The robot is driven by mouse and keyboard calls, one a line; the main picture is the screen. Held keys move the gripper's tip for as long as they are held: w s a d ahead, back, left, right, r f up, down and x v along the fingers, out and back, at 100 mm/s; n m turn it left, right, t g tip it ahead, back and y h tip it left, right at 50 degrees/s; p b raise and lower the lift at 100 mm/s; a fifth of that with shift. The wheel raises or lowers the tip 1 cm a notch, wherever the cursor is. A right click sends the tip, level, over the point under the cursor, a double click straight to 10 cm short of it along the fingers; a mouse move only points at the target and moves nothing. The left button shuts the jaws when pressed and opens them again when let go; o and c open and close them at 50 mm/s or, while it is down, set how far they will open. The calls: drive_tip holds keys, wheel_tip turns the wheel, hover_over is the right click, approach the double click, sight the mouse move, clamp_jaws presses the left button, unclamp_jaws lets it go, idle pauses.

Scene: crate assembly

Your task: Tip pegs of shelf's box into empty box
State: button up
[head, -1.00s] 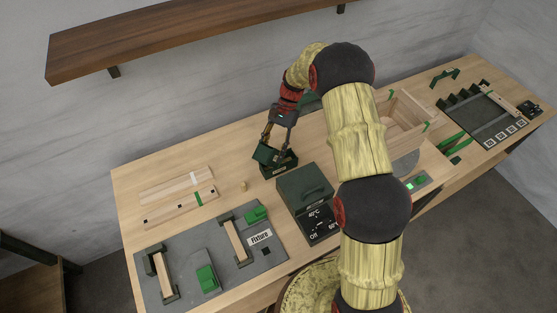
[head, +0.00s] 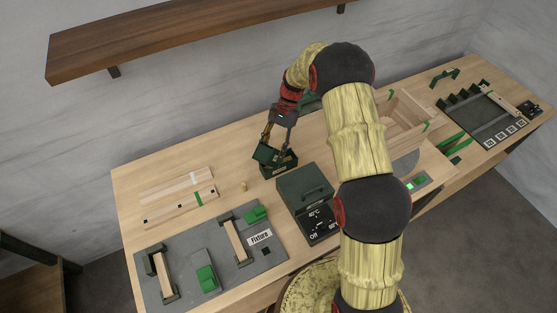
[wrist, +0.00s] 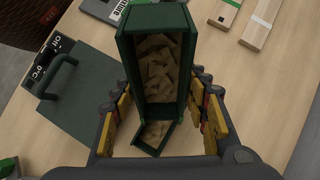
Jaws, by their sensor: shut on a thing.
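My gripper (head: 274,141) is shut on a green box (head: 264,154), held tilted above the table. In the wrist view this held box (wrist: 126,62) lies between my fingers (wrist: 160,105), with many light wooden pegs (wrist: 160,70) inside. A second green box (head: 281,172) stands upright on the table, just right of and below the held one. Part of it shows past the held box's lower end in the wrist view (wrist: 153,151), with some pegs (wrist: 154,132) in it. The rest of its inside is hidden.
A dark green heater box (head: 305,190) with a handle stands close in front. A loose peg (head: 243,186) lies to the left. Wooden planks (head: 180,198) and a grey fixture board (head: 215,258) are further left. A wooden crate (head: 408,118) is at the right.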

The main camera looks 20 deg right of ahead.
drive_tip(key=shift+d, duration=0.1)
drive_tip(key=shift+w+d+g+y, duration=0.15)
drive_tip(key=shift+w+g+y, duration=0.15)
drive_tip(key=shift+g+y, duration=0.1)
drive_tip(key=shift+s, duration=0.1)
drive_tip(key=shift+p, duration=0.3)
idle(1.4)
drive_tip(key=shift+w+d+f+g+y, duration=0.1)
drive_tip(key=shift+w+d+g+y, duration=0.2)
drive_tip(key=shift+y, duration=0.1)
drive_tip(key=shift+a, duration=0.1)
drive_tip(key=shift+s+a, duration=0.1)
drive_tip(key=shift+s, duration=0.05)
idle(1.3)
